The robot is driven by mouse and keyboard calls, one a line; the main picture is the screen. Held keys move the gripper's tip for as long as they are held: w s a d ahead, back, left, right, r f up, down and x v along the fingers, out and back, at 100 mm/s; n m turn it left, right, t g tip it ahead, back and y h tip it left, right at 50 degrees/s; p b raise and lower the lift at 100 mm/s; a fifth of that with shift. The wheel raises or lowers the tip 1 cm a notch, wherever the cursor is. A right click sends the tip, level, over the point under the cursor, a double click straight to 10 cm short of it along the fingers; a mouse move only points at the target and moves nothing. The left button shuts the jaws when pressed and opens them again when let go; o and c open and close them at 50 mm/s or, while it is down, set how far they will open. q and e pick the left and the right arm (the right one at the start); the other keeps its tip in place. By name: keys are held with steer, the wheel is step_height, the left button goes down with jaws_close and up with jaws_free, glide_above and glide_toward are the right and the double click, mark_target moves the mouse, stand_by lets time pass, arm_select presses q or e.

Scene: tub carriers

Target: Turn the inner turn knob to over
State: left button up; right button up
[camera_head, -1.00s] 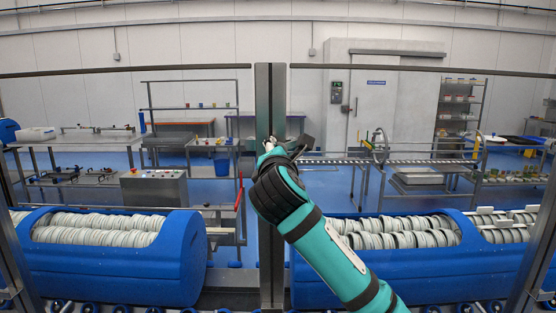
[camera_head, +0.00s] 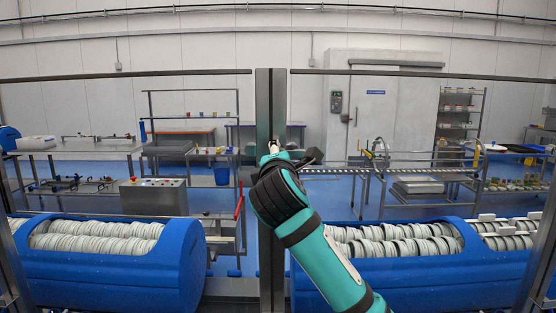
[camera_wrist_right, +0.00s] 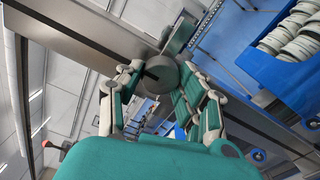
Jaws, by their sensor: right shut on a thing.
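A round grey turn knob (camera_wrist_right: 160,76) with a dark bar or slot on its face sits on a metal post, seen in the right wrist view. My right gripper (camera_wrist_right: 153,84) has one finger on each side of it and is shut on it. In the head view my right gripper (camera_head: 288,157) is at the grey post (camera_head: 264,110), and my teal arm hides the knob there. The knob's markings are too small to read. My left gripper is in neither view.
Transparent guard panels with dark top rails (camera_head: 400,72) flank the post. Blue tubs (camera_head: 110,275) full of pale round pieces stand low on both sides. A control box (camera_head: 153,196), tables and shelves stand behind the panels.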

steer(key=o, duration=1.1)
steer(key=shift+d, duration=0.1)
steer(key=shift+o, duration=0.2)
steer(key=shift+s, duration=0.1)
steer(key=s, duration=1.1)
steer(key=shift+s, duration=0.4)
